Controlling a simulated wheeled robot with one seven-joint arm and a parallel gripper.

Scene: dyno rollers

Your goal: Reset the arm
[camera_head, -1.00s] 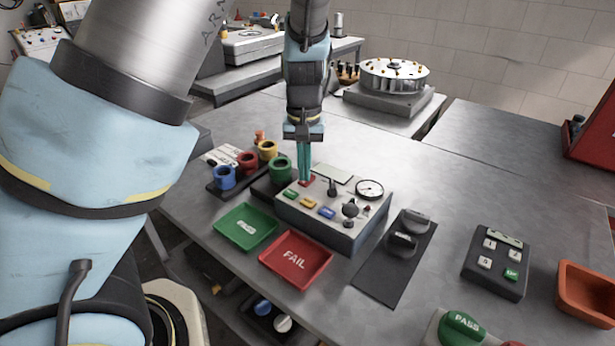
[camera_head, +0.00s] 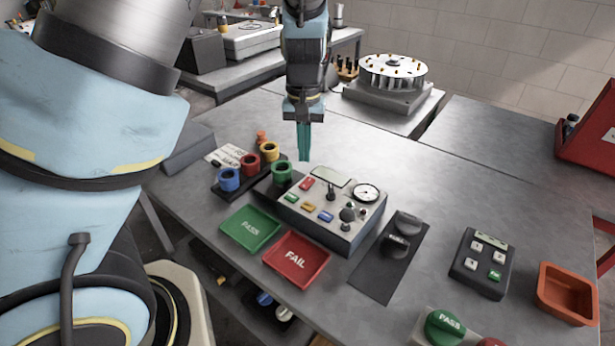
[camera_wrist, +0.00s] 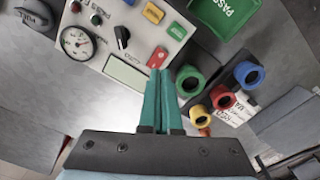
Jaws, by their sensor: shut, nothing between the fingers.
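My gripper (camera_head: 304,158) is shut and empty, with its green fingers together, pointing down. In the head view it hangs above the table behind the control box (camera_head: 335,228), near the box's back left corner. In the wrist view the gripper (camera_wrist: 160,72) has its tips near the edge of the control box (camera_wrist: 98,18), by a red button (camera_wrist: 157,58). I cannot tell the exact height, but the fingers look clear of the box in the head view.
Blue, red, yellow and green cups (camera_head: 282,173) stand left of the box. A green PASS tray (camera_head: 236,238) and a red FAIL tray (camera_head: 281,270) lie in front. A keypad (camera_head: 480,288) and an orange bin (camera_head: 560,310) are at right. The table's back right is clear.

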